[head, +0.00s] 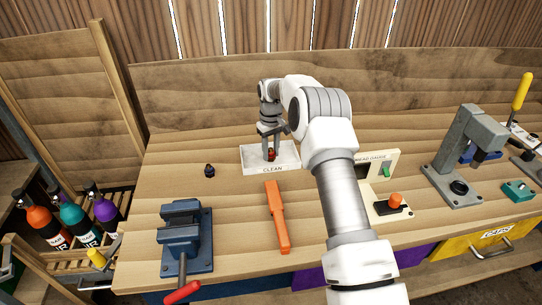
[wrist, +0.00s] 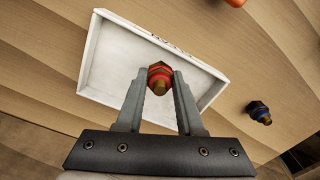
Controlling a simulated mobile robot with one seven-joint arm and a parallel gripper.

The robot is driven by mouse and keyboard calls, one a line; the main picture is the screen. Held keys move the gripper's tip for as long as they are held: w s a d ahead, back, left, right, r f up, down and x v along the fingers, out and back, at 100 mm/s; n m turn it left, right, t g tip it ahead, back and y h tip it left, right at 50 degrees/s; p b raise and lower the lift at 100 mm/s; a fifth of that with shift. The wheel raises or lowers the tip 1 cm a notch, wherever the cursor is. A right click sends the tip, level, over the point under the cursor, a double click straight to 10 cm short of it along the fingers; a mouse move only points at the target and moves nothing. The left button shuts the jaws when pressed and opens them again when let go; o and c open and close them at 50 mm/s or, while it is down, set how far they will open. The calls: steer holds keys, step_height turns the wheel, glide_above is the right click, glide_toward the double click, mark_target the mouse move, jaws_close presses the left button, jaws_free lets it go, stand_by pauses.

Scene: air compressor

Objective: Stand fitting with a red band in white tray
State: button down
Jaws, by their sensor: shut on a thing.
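The fitting with a red band (wrist: 159,80) has a dark hex body and a brass end. My gripper (wrist: 160,76) is shut on it, with one finger on each side. In the head view the fitting (head: 271,154) is between my fingertips (head: 271,150), over or in the white tray. I cannot tell whether it touches the tray floor. The white tray (head: 251,160) is a shallow box marked CLEAN on the bench; its rim also shows in the wrist view (wrist: 90,55).
A second dark fitting with a blue band (wrist: 259,112) stands on the bench left of the tray in the head view (head: 209,170). An orange tool (head: 277,217) lies in front of the tray. A blue vise (head: 186,238) is front left; a gauge panel (head: 384,166) is at right.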

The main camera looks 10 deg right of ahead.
steer(key=shift+f, duration=1.15)
steer(key=shift+f, duration=0.2)
steer(key=c, duration=0.5)
jaws_free()
steer(key=shift+r, duration=0.1)
